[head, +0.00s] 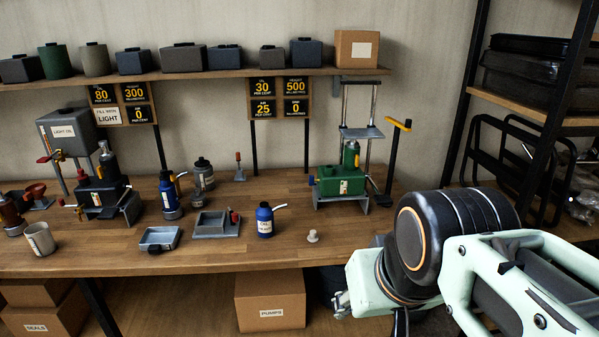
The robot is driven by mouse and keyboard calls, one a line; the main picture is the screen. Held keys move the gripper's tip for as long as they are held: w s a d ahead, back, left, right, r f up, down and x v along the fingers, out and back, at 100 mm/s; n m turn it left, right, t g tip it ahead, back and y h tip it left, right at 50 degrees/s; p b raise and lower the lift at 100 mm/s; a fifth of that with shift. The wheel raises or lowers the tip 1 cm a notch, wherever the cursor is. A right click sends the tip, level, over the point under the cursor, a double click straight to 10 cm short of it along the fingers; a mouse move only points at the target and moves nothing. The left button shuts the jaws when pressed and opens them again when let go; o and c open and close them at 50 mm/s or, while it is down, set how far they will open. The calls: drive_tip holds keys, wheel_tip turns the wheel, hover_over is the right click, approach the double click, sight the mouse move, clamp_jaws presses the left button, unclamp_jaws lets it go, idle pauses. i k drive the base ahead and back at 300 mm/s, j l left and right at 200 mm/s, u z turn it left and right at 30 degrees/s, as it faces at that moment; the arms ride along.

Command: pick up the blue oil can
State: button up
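A small blue oil can (265,221) with a pale label and a light spout pointing right stands upright on the wooden workbench (330,255), near its front middle. A second blue can (168,197) with a spout stands further left and back, partly beside a dark bottle. My arm comes in from the lower right, to the right of the nearer oil can and well apart from it. Nothing touches the nearer oil can.
A grey tray (159,238) and an open grey box (214,226) lie left of the oil can. A small pale knob (313,236) stands to its right. A green press unit (341,182) stands behind. A shelf (200,75) with several containers runs above. A dark rack stands right.

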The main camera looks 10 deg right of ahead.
sight(265, 213)
drive_tip(key=z, duration=0.55)
drive_tip(key=i+j+z, duration=0.15)
drive_tip(key=j+z, duration=0.2)
drive_tip(key=i+j+z, duration=0.1)
drive_tip(key=j+z, duration=0.45)
drive_tip(key=j, duration=0.15)
drive_tip(key=i+j+z, duration=0.1)
drive_tip(key=j, duration=0.25)
drive_tip(key=i+j, duration=0.1)
drive_tip(key=j, duration=0.5)
drive_tip(key=j+z, duration=0.1)
drive_tip(key=j, duration=0.55)
drive_tip(key=i, duration=0.05)
